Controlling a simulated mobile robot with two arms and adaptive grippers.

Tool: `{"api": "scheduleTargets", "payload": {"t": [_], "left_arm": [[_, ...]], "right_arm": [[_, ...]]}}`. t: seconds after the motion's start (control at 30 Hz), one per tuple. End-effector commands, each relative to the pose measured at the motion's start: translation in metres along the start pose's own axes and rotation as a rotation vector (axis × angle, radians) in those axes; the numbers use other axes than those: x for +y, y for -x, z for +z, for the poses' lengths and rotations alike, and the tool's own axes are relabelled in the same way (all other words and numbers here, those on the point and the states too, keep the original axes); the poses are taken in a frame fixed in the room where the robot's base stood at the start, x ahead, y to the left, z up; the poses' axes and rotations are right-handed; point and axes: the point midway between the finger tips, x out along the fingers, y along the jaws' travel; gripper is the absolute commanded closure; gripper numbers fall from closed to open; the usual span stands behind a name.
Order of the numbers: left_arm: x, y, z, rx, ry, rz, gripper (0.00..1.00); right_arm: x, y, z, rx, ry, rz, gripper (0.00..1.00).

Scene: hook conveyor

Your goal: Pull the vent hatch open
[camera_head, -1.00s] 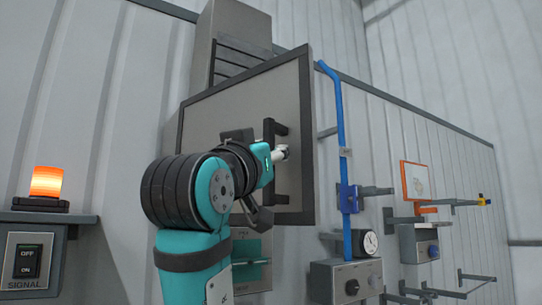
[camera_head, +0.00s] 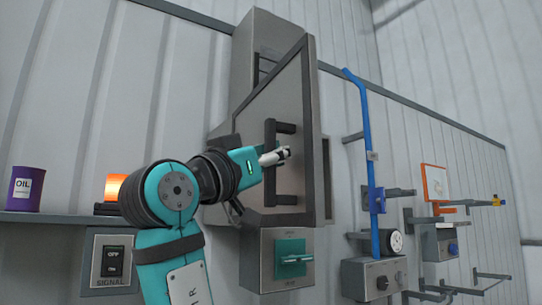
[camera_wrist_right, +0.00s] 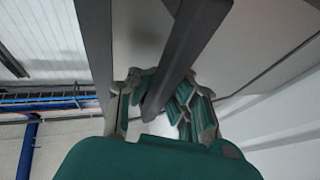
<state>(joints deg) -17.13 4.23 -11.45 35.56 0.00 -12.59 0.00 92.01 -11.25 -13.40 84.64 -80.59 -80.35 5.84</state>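The vent hatch (camera_head: 289,100) is a grey panel with a dark frame on a tall grey duct, seen at a steep angle in the head view. It stands swung out, its right edge looking nearer to me than its left. A dark vertical bar handle (camera_head: 270,185) sits on its face. My right gripper (camera_head: 274,157) is at the middle of this handle. In the right wrist view, the dark handle bar (camera_wrist_right: 180,60) passes between the fingers of my right gripper (camera_wrist_right: 165,100), with pads close on both sides. My left gripper is not in view.
Below the hatch is a grey box with a teal part (camera_head: 291,262). A blue pipe (camera_head: 367,130) and wall fixtures stand to the right. At left are a shelf with a purple oil can (camera_head: 27,190), an orange lamp (camera_head: 114,186) and a signal switch (camera_head: 112,262).

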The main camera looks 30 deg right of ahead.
Motion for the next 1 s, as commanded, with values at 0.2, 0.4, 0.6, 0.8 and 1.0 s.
{"api": "scheduleTargets", "payload": {"t": [0.2,0.4,0.6,0.8,1.0], "left_arm": [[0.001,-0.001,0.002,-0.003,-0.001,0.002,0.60],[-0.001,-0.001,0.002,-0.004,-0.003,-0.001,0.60],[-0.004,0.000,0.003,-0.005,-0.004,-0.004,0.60],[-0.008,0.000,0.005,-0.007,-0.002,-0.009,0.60],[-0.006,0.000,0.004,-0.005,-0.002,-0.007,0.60]], "right_arm": [[0.002,0.001,0.002,-0.006,-0.005,0.006,1.00],[0.002,0.001,0.002,-0.004,-0.003,0.004,0.72],[0.001,0.001,0.001,-0.003,-0.002,0.002,0.62],[0.000,0.004,0.001,-0.003,-0.001,0.001,0.62],[0.000,0.033,0.001,-0.001,-0.002,-0.003,0.62]]}}
